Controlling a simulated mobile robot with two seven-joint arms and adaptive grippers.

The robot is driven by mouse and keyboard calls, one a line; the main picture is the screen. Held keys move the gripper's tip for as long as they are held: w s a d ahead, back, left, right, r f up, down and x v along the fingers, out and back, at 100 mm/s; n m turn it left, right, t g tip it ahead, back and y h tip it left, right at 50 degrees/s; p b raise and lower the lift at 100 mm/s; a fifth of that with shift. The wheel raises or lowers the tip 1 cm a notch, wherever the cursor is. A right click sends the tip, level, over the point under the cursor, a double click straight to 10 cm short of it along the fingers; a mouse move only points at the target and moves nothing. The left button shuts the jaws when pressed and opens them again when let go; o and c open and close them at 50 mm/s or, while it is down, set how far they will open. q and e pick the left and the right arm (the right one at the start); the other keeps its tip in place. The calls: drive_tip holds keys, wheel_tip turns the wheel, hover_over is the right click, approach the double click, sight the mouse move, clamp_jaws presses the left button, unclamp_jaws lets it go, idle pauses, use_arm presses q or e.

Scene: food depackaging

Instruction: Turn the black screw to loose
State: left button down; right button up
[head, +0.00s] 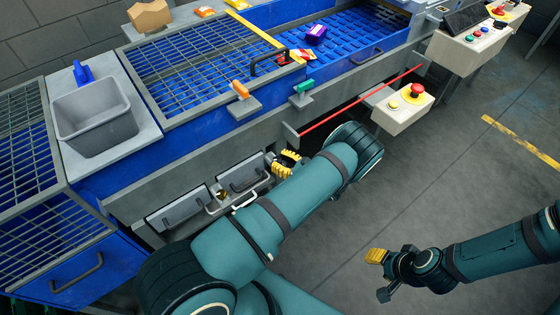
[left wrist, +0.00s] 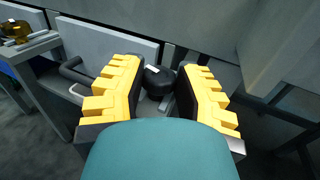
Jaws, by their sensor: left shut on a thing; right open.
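The black screw (left wrist: 158,80) is a round dark knob with a small white mark on top, in the left wrist view. It sits at the front of the machine, between the yellow fingers of my left gripper (left wrist: 157,98), which is shut on it. In the head view my left gripper (head: 286,163) is at the machine's lower front, beside a grey drawer panel. The screw cannot be made out clearly there. My right gripper (head: 381,276) is open and empty, over the bare floor at the lower right.
Two grey panels with handles (head: 180,208) line the lower front. A red rail (head: 360,101) and a control box with a red button (head: 403,108) stick out to the right. Orange (head: 240,90) and green (head: 304,86) levers stand above.

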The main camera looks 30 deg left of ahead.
use_arm(q)
drive_tip(key=shift+a+r, duration=0.1)
drive_tip(key=c, duration=0.6)
unclamp_jaws()
drive_tip(key=d, duration=1.2)
drive_tip(key=shift+s, duration=0.1)
